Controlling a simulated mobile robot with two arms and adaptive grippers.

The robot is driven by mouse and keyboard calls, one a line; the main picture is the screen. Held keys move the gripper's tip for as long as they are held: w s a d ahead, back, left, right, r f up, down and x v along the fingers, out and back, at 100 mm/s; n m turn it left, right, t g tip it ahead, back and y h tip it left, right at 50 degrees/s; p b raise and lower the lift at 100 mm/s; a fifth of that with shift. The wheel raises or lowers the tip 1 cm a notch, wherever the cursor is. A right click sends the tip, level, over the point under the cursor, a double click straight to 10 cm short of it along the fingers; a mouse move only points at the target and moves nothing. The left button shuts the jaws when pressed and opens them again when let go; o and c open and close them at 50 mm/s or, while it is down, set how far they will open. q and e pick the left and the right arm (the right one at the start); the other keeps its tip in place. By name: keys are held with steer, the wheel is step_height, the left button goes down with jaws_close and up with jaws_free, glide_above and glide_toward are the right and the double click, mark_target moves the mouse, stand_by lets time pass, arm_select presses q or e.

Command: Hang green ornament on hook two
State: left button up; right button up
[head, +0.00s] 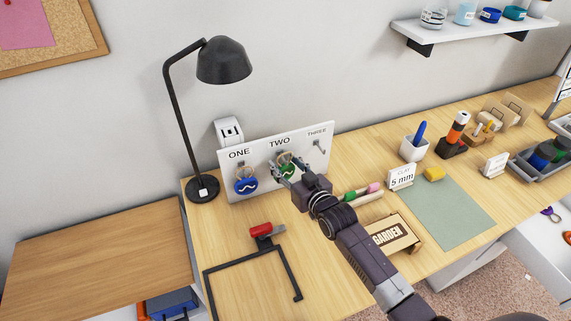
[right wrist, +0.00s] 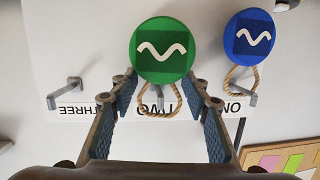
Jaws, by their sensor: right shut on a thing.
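The green ornament (head: 287,168), a round disc with a white wavy line and a cord loop, is in front of the board at hook two. In the right wrist view, which is upside down, the green ornament (right wrist: 162,48) is at the fingertips. Its cord loop (right wrist: 178,101) overlaps hook two (right wrist: 159,88); I cannot tell whether it rests on the hook. My right gripper (head: 291,171) is shut on the green ornament, its fingers (right wrist: 160,84) at either side. The left gripper is not in view.
A blue ornament (head: 245,186) hangs on hook one. Hook three (head: 320,147) is empty. A black lamp (head: 224,62) stands left of the hook board (head: 325,165).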

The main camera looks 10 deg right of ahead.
steer(key=shift+f+b, duration=0.45)
steer(key=shift+f, duration=0.25)
steer(key=shift+f+b, duration=0.3)
steer(key=shift+f, duration=0.2)
stand_by(0.4)
steer(key=o, duration=1.6)
steer(key=v, duration=1.2)
